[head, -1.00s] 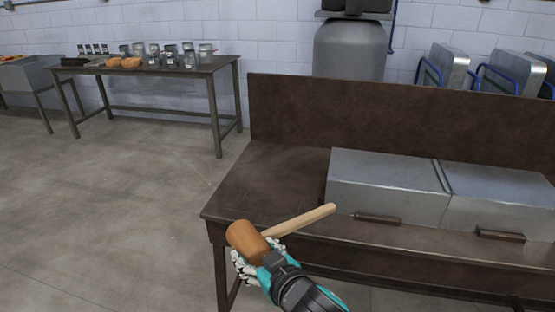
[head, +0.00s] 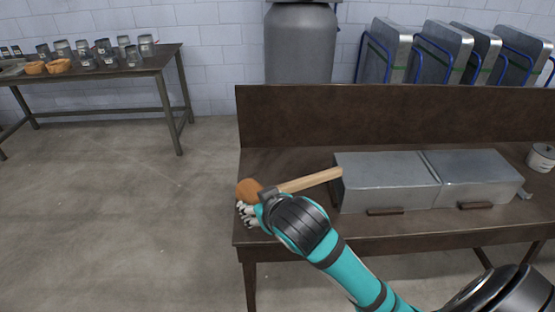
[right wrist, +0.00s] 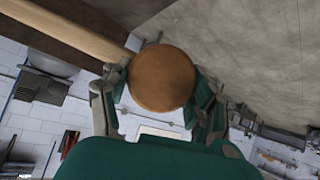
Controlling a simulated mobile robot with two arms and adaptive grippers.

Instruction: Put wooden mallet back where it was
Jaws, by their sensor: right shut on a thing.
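The wooden mallet has a brown round head (head: 248,190) and a pale handle (head: 310,181). My right gripper (head: 250,212) is shut on it near the head, at the left end of the brown workbench (head: 280,164). The handle points right, toward the metal ducts. In the right wrist view the mallet head (right wrist: 162,79) sits between the fingers of the gripper, its round end facing the camera. In the head view the hand and forearm hide part of the mallet and the bench edge. I cannot tell whether the mallet touches the bench. My left gripper is not in view.
Two joined metal duct boxes (head: 385,180) with brown front blocks lie on the bench. A table (head: 150,66) with jars and orange-brown items stands at the back left. The bench's left end is mostly bare.

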